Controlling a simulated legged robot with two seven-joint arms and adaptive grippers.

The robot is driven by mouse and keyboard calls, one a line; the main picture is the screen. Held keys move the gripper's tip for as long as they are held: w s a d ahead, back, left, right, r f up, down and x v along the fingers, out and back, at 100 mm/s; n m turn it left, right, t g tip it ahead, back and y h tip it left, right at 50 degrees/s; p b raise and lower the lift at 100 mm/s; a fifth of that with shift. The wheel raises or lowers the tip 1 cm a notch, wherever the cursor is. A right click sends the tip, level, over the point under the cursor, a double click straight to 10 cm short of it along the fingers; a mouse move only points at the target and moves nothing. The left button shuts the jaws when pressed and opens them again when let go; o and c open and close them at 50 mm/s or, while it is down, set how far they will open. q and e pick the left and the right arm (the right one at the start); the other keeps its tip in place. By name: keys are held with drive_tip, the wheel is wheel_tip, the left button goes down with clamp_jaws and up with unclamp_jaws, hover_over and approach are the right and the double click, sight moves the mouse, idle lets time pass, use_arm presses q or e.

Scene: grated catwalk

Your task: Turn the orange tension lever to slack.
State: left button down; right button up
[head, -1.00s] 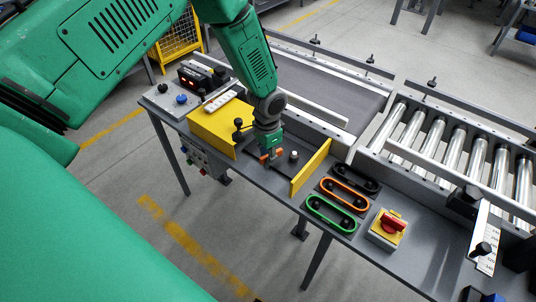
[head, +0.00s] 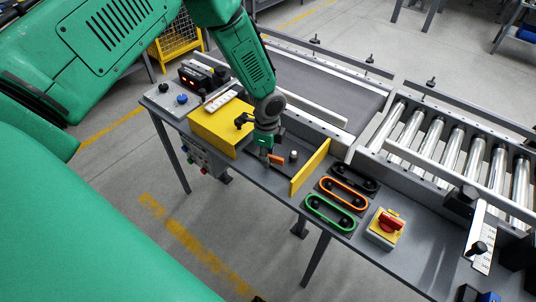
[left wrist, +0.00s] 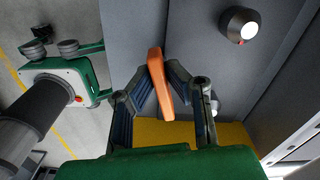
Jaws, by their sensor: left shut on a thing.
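The orange tension lever (head: 276,160) is on the grey bench top, between a yellow block and an upright yellow plate. In the left wrist view the lever (left wrist: 158,78) stands between my finger pads. My left gripper (head: 267,157) points down and is shut on the lever; its fingers also show in the left wrist view (left wrist: 160,90) and hide part of the lever's foot. What looks like my right gripper (left wrist: 108,70) is at the left of the left wrist view, over the floor, its fingers apart and empty. It does not show in the head view.
The yellow block (head: 214,126) and yellow plate (head: 311,167) flank the lever closely. A white-topped knob (head: 294,154) is just right of it. Farther right are the orange (head: 343,193) and green (head: 330,214) loops and a red rotary switch (head: 390,221). Rollers (head: 455,137) lie behind.

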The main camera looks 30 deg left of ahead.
use_arm(q)
drive_tip(key=shift+w+a+r+m, duration=0.1)
drive_tip(key=shift+w+m, duration=0.05)
drive_tip(key=shift+m, duration=0.6)
drive_tip(key=shift+w+a+r+m, duration=0.1)
drive_tip(key=shift+w+m, duration=0.05)
drive_tip(key=shift+m, duration=0.6)
drive_tip(key=c, duration=1.6)
unclamp_jaws()
drive_tip(key=shift+s, duration=0.1)
drive_tip(key=shift+f, duration=0.1)
drive_tip(key=shift+r, duration=0.45)
wheel_tip(320, 180, up, 11)
